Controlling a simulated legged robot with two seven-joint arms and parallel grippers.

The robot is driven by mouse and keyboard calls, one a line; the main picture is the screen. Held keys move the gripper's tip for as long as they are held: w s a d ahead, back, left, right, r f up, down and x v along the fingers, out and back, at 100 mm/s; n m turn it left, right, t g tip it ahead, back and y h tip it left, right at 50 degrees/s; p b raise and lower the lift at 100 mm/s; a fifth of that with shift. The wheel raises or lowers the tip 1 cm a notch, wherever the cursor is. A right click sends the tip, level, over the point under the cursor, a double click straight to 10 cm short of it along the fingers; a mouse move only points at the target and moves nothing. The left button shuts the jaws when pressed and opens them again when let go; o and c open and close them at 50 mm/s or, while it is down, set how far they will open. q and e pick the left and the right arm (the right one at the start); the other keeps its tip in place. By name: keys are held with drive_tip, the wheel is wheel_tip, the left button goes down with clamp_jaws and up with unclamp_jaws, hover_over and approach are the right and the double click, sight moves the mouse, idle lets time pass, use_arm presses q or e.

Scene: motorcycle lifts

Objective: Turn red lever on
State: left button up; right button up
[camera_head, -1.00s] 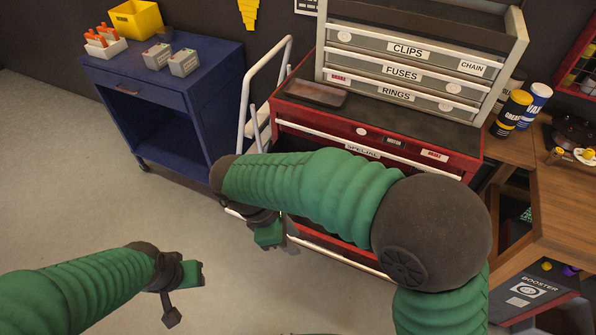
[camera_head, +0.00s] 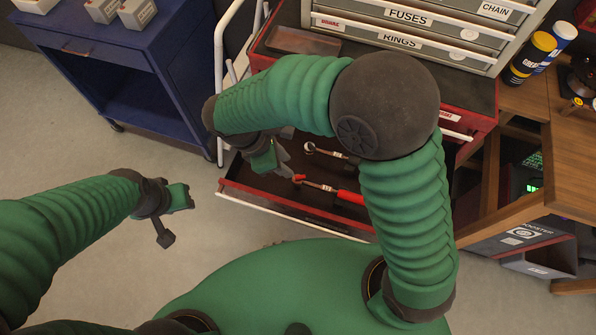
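An open drawer (camera_head: 262,192) of the red tool chest holds a tool with a red grip (camera_head: 350,198) and a metal shaft. A small red piece (camera_head: 299,178) at the tool's left end may be the red lever. My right gripper (camera_head: 283,156) hangs over the drawer's left part, just above and left of that piece, and appears apart from it. Its fingers are small and partly dark, so their opening is unclear. My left gripper (camera_head: 180,204) is out over the floor, left of the drawer, with nothing seen in it; its finger gap is unclear.
A second metal tool (camera_head: 318,150) lies deeper in the drawer, partly behind my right arm. A white step ladder (camera_head: 219,75) and a blue cart (camera_head: 150,70) stand left. A wooden workbench (camera_head: 525,100) stands right. Grey drawers (camera_head: 445,40) sit on the chest.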

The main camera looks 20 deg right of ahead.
sight(300, 176)
drive_tip(key=x, duration=0.9)
drive_tip(key=shift+w+a+f+b, duration=0.15)
drive_tip(key=shift+w+b, duration=0.1)
drive_tip(key=shift+b, duration=0.15)
drive_tip(key=shift+d+f, duration=0.25)
drive_tip(key=shift+w, duration=0.1)
drive_tip(key=shift+c, duration=0.2)
drive_tip(key=shift+a, duration=0.15)
clamp_jaws()
